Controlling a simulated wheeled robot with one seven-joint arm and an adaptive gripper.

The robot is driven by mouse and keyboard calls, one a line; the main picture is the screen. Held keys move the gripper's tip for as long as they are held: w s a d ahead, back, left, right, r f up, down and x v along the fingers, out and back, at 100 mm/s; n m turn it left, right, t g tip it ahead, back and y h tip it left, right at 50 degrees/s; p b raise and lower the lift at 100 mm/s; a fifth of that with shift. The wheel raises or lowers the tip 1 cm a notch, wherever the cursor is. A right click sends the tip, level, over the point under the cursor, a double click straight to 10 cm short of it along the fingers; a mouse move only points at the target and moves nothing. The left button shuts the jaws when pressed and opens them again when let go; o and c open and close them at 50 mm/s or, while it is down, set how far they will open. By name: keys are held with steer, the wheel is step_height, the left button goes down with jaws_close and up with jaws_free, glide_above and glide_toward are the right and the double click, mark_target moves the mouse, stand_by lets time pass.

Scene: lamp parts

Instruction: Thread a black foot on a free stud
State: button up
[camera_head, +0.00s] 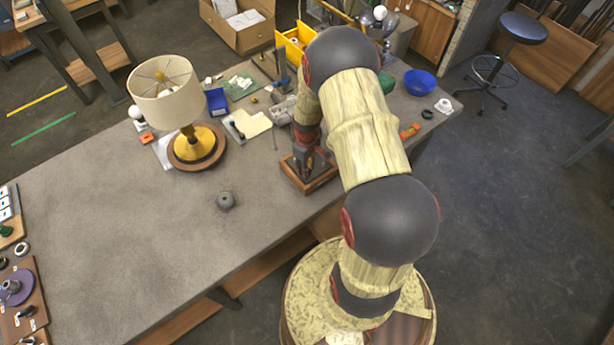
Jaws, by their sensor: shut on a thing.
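My gripper (306,172) points down into a small wooden tray (323,183) near the front edge of the bench. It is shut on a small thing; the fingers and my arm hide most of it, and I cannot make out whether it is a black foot. Dark shapes inside the tray are too small to tell apart from the fingers. A small grey round part (226,201) sits alone on the bench, left of the tray. No free stud can be made out clearly.
A lamp (184,139) with a cream shade stands behind the grey part. A brown board (39,288) with a purple disc and dark parts lies at the lower left. A blue bowl (419,82) and yellow bin (288,47) are farther back. The bench's left middle is clear.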

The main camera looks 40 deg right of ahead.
steer(key=shift+f+b, duration=0.5)
steer(key=shift+f, duration=0.1)
stand_by(1.1)
steer(key=shift+o, duration=1.3)
jaws_close()
steer(key=shift+s+f, duration=0.15)
steer(key=shift+f, duration=0.05)
